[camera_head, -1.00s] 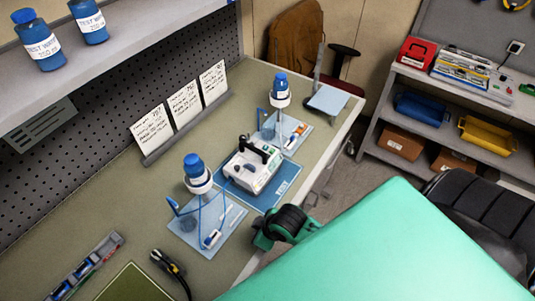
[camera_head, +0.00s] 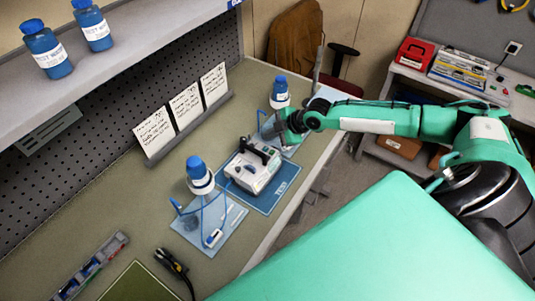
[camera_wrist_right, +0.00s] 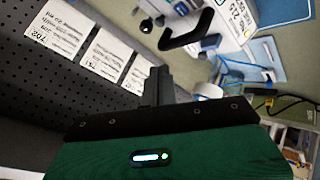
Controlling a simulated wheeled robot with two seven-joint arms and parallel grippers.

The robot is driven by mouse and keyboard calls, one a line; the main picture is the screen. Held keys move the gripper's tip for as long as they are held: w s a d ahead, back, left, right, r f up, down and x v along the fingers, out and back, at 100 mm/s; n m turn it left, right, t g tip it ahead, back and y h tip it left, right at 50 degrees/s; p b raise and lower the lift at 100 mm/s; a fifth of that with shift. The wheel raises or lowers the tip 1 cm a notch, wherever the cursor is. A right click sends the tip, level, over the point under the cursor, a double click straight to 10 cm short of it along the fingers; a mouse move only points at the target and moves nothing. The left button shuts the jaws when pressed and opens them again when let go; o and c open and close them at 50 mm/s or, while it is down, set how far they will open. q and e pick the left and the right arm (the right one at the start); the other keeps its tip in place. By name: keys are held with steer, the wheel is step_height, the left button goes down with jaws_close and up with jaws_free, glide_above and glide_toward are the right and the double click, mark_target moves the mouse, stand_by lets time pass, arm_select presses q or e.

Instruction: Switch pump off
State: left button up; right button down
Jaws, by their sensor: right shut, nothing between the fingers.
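The white pump (camera_head: 252,168) with a dark carry handle stands on a blue mat (camera_head: 283,196) in the middle of the bench. My right gripper (camera_head: 272,131) is at the far side of the pump, apart from it, over the far light-blue mat near the bottle there. Its fingers are dark, shut and empty. In the right wrist view the shut gripper (camera_wrist_right: 158,82) points toward the cards, and the pump (camera_wrist_right: 222,22) with its black handle is at the upper right. The pump's buttons and display are too small to read. My left gripper is not in view.
A blue-capped bottle (camera_head: 197,174) stands over the near light-blue mat with tubing; another bottle (camera_head: 279,92) stands at the far mat. White cards (camera_head: 187,105) lean along the pegboard. The bench between cards and pump is clear.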

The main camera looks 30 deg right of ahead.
stand_by(0.4)
steer(key=b, duration=0.6)
glide_above(271, 159)
step_height(271, 159, down, 9)
steer(key=shift+a+r, duration=0.1)
stand_by(1.7)
steer(key=shift+f+b, duration=0.4)
steer(key=shift+b, duration=0.1)
steer(key=shift+f+b, duration=0.4)
steer(key=shift+f, duration=0.1)
stand_by(0.6)
steer(key=shift+r, duration=0.15)
steer(key=shift+r+p, duration=0.55)
steer(key=shift+r, duration=0.2)
